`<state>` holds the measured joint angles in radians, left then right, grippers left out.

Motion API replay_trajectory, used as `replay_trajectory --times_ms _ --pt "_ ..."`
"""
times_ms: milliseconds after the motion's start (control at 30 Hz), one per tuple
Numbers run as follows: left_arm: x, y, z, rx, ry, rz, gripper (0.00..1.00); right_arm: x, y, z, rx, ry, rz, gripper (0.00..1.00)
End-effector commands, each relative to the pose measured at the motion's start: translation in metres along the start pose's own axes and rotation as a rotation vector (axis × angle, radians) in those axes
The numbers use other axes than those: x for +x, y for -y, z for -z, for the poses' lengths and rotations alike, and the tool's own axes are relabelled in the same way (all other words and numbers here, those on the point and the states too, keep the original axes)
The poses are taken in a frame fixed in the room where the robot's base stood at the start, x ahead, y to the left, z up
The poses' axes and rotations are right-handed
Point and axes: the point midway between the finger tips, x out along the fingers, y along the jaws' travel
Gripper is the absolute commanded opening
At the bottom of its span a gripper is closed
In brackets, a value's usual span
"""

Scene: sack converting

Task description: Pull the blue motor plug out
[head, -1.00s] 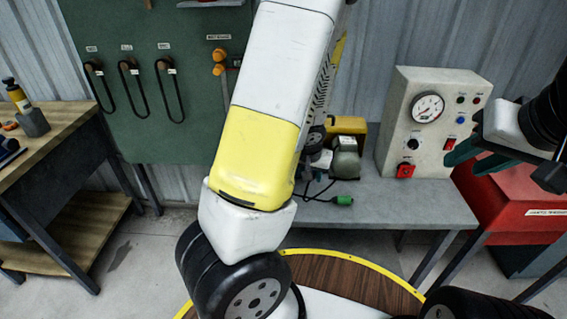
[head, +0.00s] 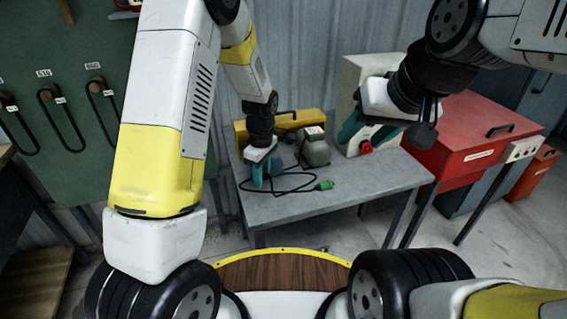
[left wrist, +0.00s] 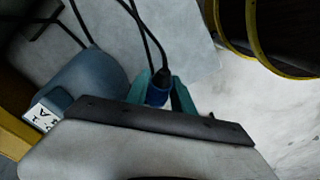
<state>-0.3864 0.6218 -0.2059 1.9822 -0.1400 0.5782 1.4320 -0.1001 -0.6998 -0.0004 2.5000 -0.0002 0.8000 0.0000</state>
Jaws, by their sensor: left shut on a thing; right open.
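The blue plug (left wrist: 158,92) is gripped between the teal fingers of my left gripper (left wrist: 168,95) in the left wrist view, with black cable running from it. In the head view my left gripper (head: 262,180) is low at the left end of the grey bench, and the plug is hidden there. A blue-grey rounded motor body (left wrist: 92,82) lies to the left of the fingers. Whether the plug still sits in a socket cannot be told. My right gripper (head: 368,133) is open, with teal fingers in front of the control box.
On the bench (head: 350,190) are a green plug (head: 325,185) on a black cable, a grey-green machine (head: 314,150) and a yellow case (head: 280,122). The control box (head: 355,75) with a red switch (head: 366,147) is partly hidden by my right gripper. A red cabinet (head: 460,130) stands right.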

Motion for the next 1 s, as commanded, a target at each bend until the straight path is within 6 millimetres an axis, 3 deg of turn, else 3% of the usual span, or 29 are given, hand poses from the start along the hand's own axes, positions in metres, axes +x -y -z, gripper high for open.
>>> replay_trajectory --times_ms 33,100,300,1000 --pt "-0.002 -0.005 -0.020 -0.085 0.035 0.002 0.00 0.000 0.000 0.000 0.000 0.000 0.000 0.50" --pt "-0.004 -0.009 -0.041 -0.187 0.073 0.001 0.00 0.000 0.000 0.000 0.000 0.000 0.000 0.50" --pt "-0.009 -0.015 -0.068 -0.312 0.118 -0.006 0.00 0.000 0.000 0.000 0.000 0.000 0.000 0.50" --pt "0.045 -0.015 -0.070 -0.316 0.119 -0.007 0.00 0.000 0.000 0.000 0.000 0.000 0.000 0.50"
